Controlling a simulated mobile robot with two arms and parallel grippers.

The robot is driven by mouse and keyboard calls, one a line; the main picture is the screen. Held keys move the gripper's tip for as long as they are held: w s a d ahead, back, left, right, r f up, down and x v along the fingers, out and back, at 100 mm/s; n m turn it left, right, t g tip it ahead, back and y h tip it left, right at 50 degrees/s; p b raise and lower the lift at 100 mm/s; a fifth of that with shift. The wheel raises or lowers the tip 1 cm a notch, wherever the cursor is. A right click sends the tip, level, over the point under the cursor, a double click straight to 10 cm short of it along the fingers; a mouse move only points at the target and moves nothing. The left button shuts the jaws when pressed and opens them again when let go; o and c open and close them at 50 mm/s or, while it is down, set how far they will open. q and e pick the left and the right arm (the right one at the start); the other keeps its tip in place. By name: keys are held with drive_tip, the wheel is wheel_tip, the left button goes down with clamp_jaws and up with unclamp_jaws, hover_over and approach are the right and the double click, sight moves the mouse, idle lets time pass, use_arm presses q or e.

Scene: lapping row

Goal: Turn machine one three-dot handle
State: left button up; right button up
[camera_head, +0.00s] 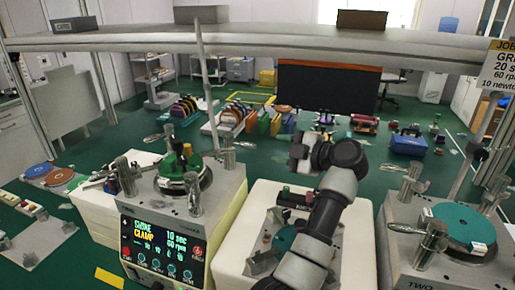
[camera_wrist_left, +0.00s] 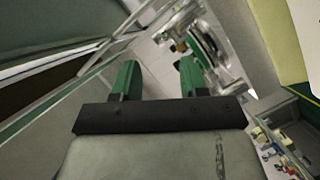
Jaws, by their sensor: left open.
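The left machine (camera_head: 165,235) has a lit screen reading "SHINE CLAMP 10 sec 60 rpm"; its number is not legible. Silver clamp handles stand around its round plate: one on the left (camera_head: 126,178), one in front (camera_head: 194,193), one at the back right (camera_head: 228,150). Dot marks are too small to tell. A green and black piece (camera_head: 172,166) sits on the plate. My left gripper (camera_wrist_left: 155,75) is open and empty, its green fingers apart. In the head view its end (camera_head: 300,152) is right of this machine; the fingers are not clear. My right gripper is not seen.
Machine TWO (camera_head: 450,240) with a teal disc stands at the right. A white-topped stand (camera_head: 240,235) lies between the machines, partly behind my arm. Colourful racks stand behind.

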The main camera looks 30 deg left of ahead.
sight(255, 146)
use_arm(q)
drive_tip(key=x, duration=0.2)
drive_tip(key=p+x, duration=0.1)
drive_tip(key=s+x, duration=0.1)
drive_tip(key=x, duration=0.1)
drive_tip(key=shift+w+a+p, duration=0.1)
drive_tip(key=shift+a+p, duration=0.25)
drive_tip(key=shift+a, duration=0.05)
drive_tip(key=x, duration=0.4)
drive_tip(key=shift+w+d+p, duration=0.1)
drive_tip(key=shift+p, duration=0.3)
drive_tip(key=shift+a+f, duration=0.25)
drive_tip(key=shift+a, duration=0.25)
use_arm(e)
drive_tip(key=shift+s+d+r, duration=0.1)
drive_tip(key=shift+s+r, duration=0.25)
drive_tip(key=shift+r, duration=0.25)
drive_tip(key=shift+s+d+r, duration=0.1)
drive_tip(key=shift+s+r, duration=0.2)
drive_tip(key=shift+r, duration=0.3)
use_arm(q)
clamp_jaws()
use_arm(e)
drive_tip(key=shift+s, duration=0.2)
